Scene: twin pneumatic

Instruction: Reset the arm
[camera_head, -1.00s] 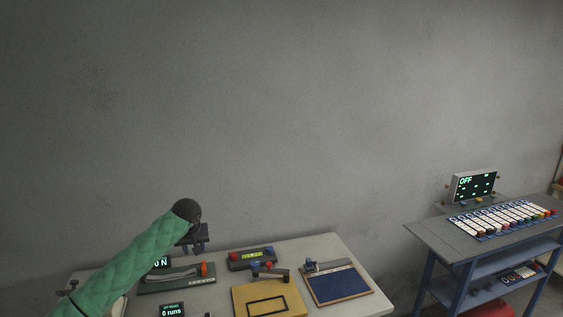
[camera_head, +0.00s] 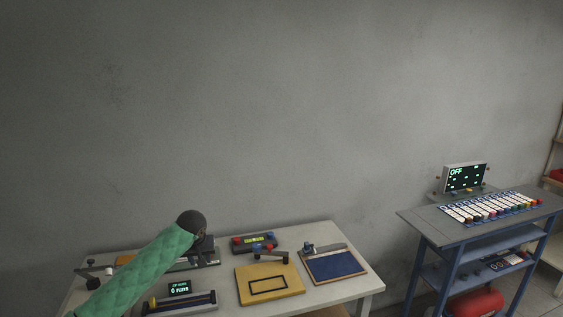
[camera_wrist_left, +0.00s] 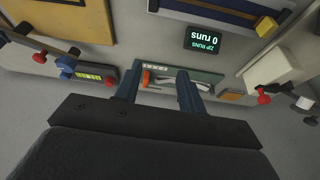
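My left arm (camera_head: 150,268) in its green sleeve comes in from the lower left of the head view. Its dark wrist is over the back left of the pale table (camera_head: 318,232). In the left wrist view my left gripper (camera_wrist_left: 159,88) has two dark blue fingers standing apart, with nothing held between them. Beyond the fingers lies a green-grey device with an orange knob (camera_wrist_left: 146,78); whether they touch it is not clear. In the head view the fingers are mostly hidden by the wrist. My right gripper is in neither view.
The table holds a yellow board (camera_head: 268,284), a blue board (camera_head: 334,266), a small lit unit (camera_head: 254,242) and a "0 runs" display (camera_head: 179,288). A blue cart (camera_head: 440,238) with an "OFF" screen (camera_head: 465,177) stands at right, a floor gap between. The wall behind is bare.

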